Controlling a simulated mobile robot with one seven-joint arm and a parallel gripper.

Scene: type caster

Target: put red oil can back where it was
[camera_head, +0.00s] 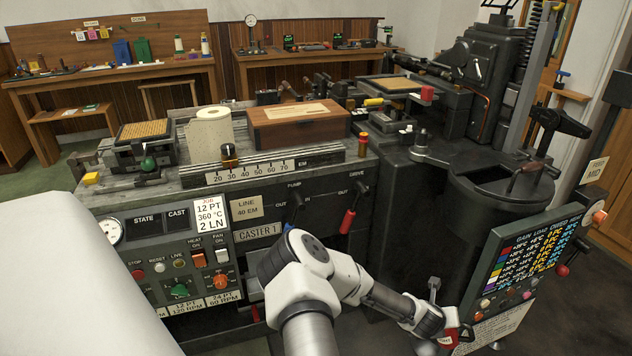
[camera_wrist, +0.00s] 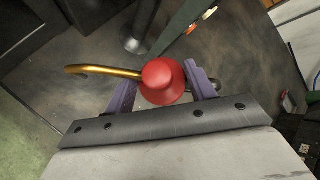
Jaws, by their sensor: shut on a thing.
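The red oil can (camera_wrist: 162,82) is between the two purple fingers of my gripper (camera_wrist: 165,88) in the wrist view. Its round red body faces the camera and a brass spout (camera_wrist: 98,71) points left. My gripper is shut on it, above the dark floor. In the head view, my arm reaches to the lower right, and a small red part of the can (camera_head: 449,338) shows at my gripper, beside the right-hand control panel. Most of the can is hidden there.
The caster machine (camera_head: 310,215) fills the middle, with a melting pot (camera_head: 503,190) at right. A tilted panel with a coloured chart (camera_head: 530,255) stands close to my gripper. A wooden box (camera_head: 297,124) and a paper roll (camera_head: 211,133) sit on the machine top. Workbenches (camera_head: 110,75) stand behind.

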